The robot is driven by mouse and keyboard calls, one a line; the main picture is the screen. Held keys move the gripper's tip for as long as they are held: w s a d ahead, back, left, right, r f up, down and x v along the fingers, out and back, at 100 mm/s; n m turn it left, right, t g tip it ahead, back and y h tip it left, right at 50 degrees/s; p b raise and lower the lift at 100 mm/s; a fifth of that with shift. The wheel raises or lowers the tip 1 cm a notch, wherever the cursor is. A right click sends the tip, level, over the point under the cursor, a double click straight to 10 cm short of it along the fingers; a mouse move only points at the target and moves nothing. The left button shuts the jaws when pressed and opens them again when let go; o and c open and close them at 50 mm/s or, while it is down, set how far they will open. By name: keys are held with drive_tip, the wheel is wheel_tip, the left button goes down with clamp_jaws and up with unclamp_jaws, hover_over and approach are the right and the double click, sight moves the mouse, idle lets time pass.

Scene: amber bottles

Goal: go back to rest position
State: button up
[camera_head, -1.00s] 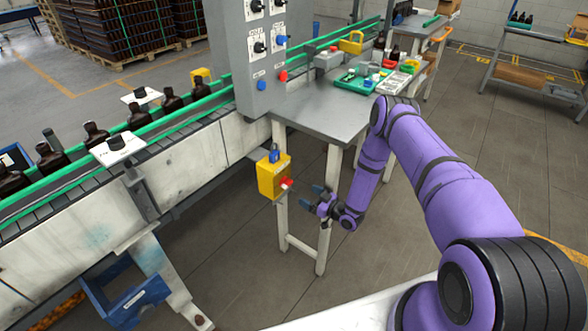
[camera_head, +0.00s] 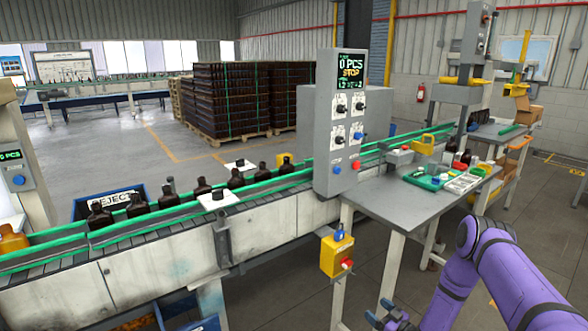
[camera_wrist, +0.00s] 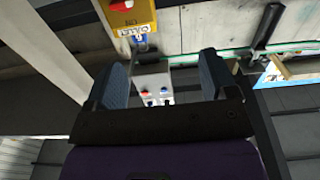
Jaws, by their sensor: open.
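My gripper (camera_head: 384,318) is at the bottom of the head view, below the grey worktable (camera_head: 385,208) and to the right of the yellow switch box (camera_head: 338,256). Only its upper part shows there; the frame edge cuts it off. In the wrist view my gripper (camera_wrist: 166,82) has its two blue-grey fingers wide apart with nothing between them. Beyond the fingers the grey control panel (camera_wrist: 153,84) shows with its knobs. My purple arm rises at the lower right of the head view.
The conveyor (camera_head: 150,255) with green rails carries several amber bottles (camera_head: 138,205). A control panel (camera_head: 348,125) reading STOP stands at the worktable's left end. A green tray (camera_head: 428,180) lies on the table. The switch box and table legs are close to my gripper. Open floor lies at right.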

drive_tip(key=w+d+r+g+h, duration=0.1)
drive_tip(key=w+d+r+h, duration=0.3)
drive_tip(key=r, duration=0.8)
drive_tip(key=w+a+r+g+h, duration=0.1)
drive_tip(key=w+r, duration=0.4)
drive_tip(key=r, duration=0.7)
drive_tip(key=s+d+r+m+g+h, duration=0.1)
drive_tip(key=s+r+h, duration=0.15)
drive_tip(key=r, duration=0.85)
drive_tip(key=s+d+r+m+g+h, duration=0.15)
drive_tip(key=s+r, duration=0.25)
drive_tip(key=r, duration=0.6)
drive_tip(key=s+a+r+m+g+h, duration=0.1)
drive_tip(key=s+r+m+g+h, duration=0.15)
drive_tip(key=s+r, duration=1.45)
drive_tip(key=s+a+m+g, duration=0.2)
drive_tip(key=s+a, duration=0.1)
drive_tip(key=s, duration=2.4)
drive_tip(key=shift+a+y, duration=0.15)
drive_tip(key=shift+y, duration=0.3)
